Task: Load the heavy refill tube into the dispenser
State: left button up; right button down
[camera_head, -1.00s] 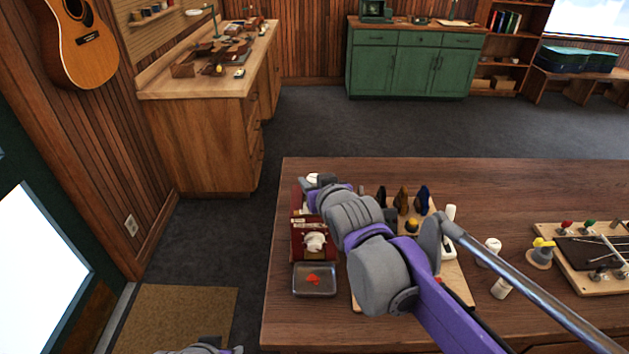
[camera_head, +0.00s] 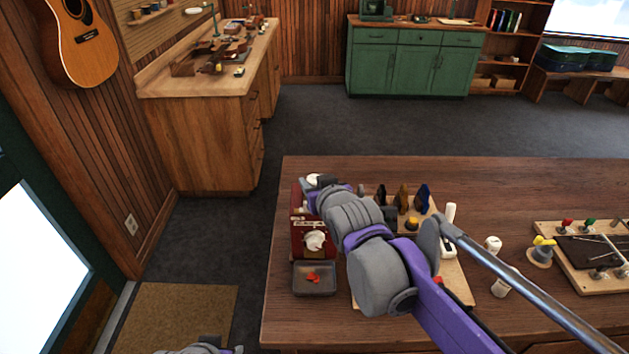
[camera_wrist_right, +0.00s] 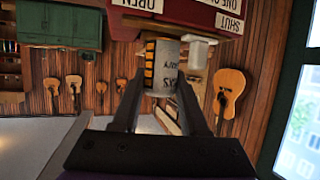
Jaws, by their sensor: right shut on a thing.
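My right gripper (camera_wrist_right: 165,88) is shut on a pale grey refill tube (camera_wrist_right: 168,78) with a yellow-and-black band and dark lettering, partly readable. The red dispenser (camera_head: 298,222) stands on the near table's left part, with a white knob (camera_head: 314,241) on its front. In the right wrist view, which is upside down, the dispenser (camera_wrist_right: 185,12) shows OPEN and SHUT labels. The tube overlaps its edge there; I cannot tell whether it is inside. In the head view my right arm hides the gripper and much of the dispenser's top. My left gripper's fingers are not visible.
A grey tray (camera_head: 314,290) with red picks sits before the dispenser. A wooden board (camera_head: 455,285) with picks lies under my arm. Two white containers, a yellow-topped piece (camera_head: 542,250) and a tool board (camera_head: 560,284) are to the right. The table's back is clear.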

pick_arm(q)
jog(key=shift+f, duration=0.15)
pick_arm(e)
jog(key=shift+f, duration=0.2)
jog(key=c, duration=0.7)
grip_release()
jog(key=shift+v, duration=0.9)
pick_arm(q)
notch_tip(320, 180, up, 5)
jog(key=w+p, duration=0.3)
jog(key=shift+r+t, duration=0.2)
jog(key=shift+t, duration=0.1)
pick_arm(e)
jog(key=v, duration=0.9)
jog(key=shift+s+r, duration=0.1)
